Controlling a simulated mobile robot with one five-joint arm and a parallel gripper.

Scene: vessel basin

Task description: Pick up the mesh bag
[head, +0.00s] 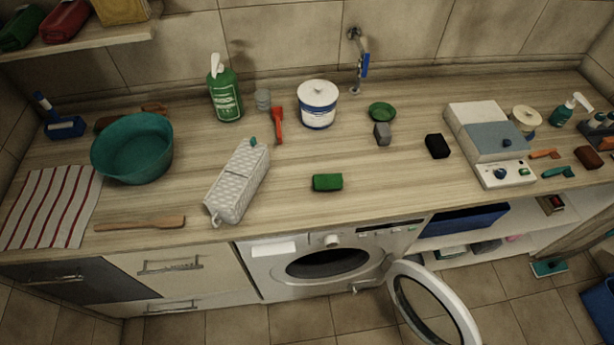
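A pale grey-white bag with a mesh-like pattern (238,182), which looks like the mesh bag, lies on the wooden counter (285,205) left of centre. It is long and boxy and lies slantwise, its near end close to the counter's front edge. A small green piece sits at its far end and a small loop at its near end. Nothing touches it that I can see. My gripper is not in view.
A teal basin (133,148) and a wooden spatula (140,223) lie to its left. A green bottle (224,92) and a red brush-like tool (278,125) stand or lie behind. A green block (327,182) is to its right. The washing machine door (436,302) hangs open below.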

